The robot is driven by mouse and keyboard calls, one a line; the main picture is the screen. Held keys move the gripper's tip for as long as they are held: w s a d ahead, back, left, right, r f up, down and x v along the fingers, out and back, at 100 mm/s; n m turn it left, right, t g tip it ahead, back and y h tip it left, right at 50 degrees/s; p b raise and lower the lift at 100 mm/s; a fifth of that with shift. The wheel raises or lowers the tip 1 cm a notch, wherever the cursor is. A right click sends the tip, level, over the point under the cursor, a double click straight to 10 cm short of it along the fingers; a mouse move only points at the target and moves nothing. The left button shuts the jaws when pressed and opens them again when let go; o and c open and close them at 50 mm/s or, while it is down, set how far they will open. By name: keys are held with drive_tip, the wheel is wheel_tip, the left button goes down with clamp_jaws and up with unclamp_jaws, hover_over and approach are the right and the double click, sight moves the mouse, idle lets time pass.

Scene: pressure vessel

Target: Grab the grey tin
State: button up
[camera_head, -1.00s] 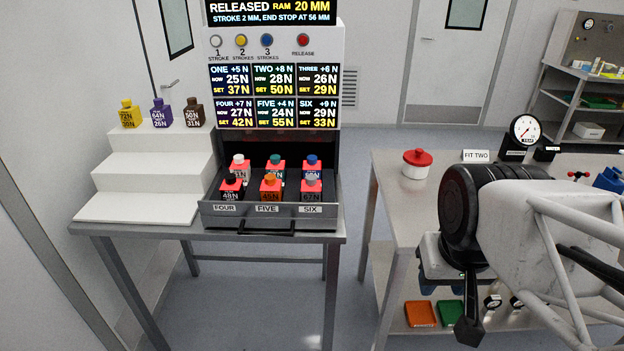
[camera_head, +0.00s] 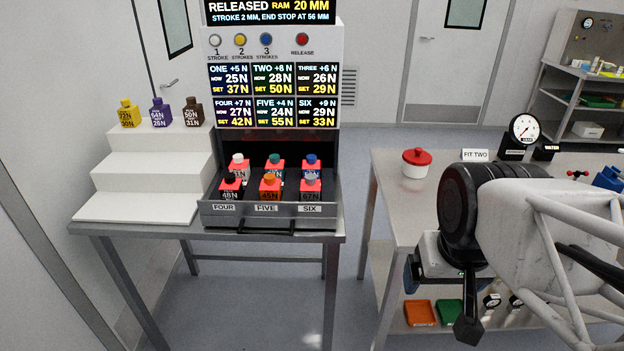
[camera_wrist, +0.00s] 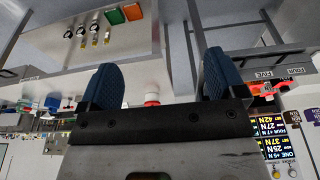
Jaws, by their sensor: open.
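The grey-capped tin (camera_head: 311,187) stands upright in the open drawer (camera_head: 222,220), at the front right above the SIX label. Its lower part is red and dark, marked 67N. My gripper (camera_wrist: 158,75) is open and empty in the wrist view, with a blue-padded finger on each side. In the head view it is to the right of the drawer and well away from the tin, largely hidden behind my wrist. I cannot pick out the grey tin clearly in the wrist view.
Several other tins, with black, orange, white, teal and blue caps, crowd the drawer around it. Yellow, purple and brown tins stand on white steps (camera_head: 140,205) at left. A right-hand bench (camera_head: 400,215) holds a red-lidded pot (camera_head: 416,163). Floor between the tables is clear.

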drive_tip(key=shift+w, duration=0.1)
drive_tip(key=m+g+y, duration=0.3)
drive_tip(key=m+y, duration=1.1)
drive_tip(key=m, duration=0.4)
approach(311, 189)
drive_tip(key=shift+w+a+f, duration=0.85)
drive_tip(key=shift+a+f, duration=0.15)
drive_tip(key=shift+a, duration=0.2)
drive_tip(key=shift+a+f+h, duration=0.15)
drive_tip(key=shift+a+f, duration=0.1)
drive_tip(key=shift+a, duration=0.35)
drive_tip(key=shift+a+f+h, duration=0.15)
drive_tip(key=shift+a+f, duration=0.05)
drive_tip(key=shift+a, duration=0.4)
drive_tip(key=shift+a, duration=0.1)
drive_tip(key=shift+x, duration=2.5)
